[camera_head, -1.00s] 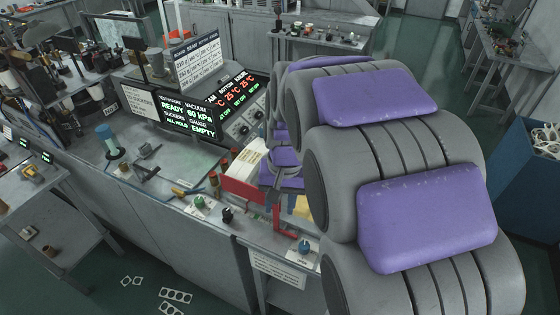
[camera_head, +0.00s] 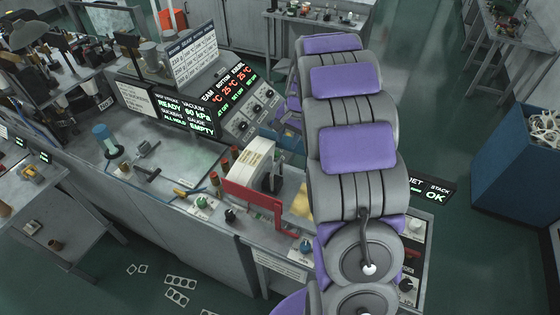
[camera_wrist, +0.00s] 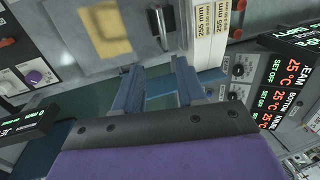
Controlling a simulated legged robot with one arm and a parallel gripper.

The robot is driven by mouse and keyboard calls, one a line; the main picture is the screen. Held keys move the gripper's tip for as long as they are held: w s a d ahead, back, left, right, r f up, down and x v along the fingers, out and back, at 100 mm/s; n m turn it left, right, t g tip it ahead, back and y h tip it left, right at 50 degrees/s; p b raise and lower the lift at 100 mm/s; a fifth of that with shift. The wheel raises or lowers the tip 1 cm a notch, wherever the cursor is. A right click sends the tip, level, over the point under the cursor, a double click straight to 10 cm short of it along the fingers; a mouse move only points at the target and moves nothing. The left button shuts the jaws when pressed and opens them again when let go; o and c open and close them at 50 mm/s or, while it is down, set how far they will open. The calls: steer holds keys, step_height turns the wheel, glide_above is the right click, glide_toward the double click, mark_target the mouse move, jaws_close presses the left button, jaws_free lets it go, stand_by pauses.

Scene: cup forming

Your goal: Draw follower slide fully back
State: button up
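My gripper (camera_wrist: 157,80) is open, with its two blue-grey fingers apart and nothing between them in the wrist view. Beyond the fingertips are a grey machine face with a yellow panel (camera_wrist: 105,32), a thin metal bar (camera_wrist: 160,25) and a white block with millimetre labels (camera_wrist: 206,32). In the head view a cream block (camera_head: 255,160) stands on the bench beside a red guard (camera_head: 250,198). I cannot tell for certain which part is the follower slide. In the head view my arm largely hides the gripper.
The control panel with displays (camera_head: 188,115) stands left of my arm. Several knobs, including a blue one (camera_head: 305,246), line the bench's front edge. A blue bin (camera_head: 520,150) stands on the floor at the right. Open floor lies between bin and bench.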

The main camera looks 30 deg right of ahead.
glide_above(276, 166)
steer(key=s, duration=0.1)
step_height(276, 166, down, 8)
steer(key=f, duration=0.2)
steer(key=f+p, duration=0.1)
steer(key=shift+w+d+f, duration=0.25)
steer(key=shift+f, duration=0.1)
steer(key=shift+d+f, duration=0.3)
steer(key=shift+f, duration=0.2)
steer(key=shift+a, duration=0.35)
steer(key=shift+a+r, duration=0.1)
steer(key=shift+a, duration=0.1)
steer(key=shift+c, duration=1.4)
steer(key=shift+d, duration=0.25)
jaws_close()
steer(key=shift+w, duration=0.1)
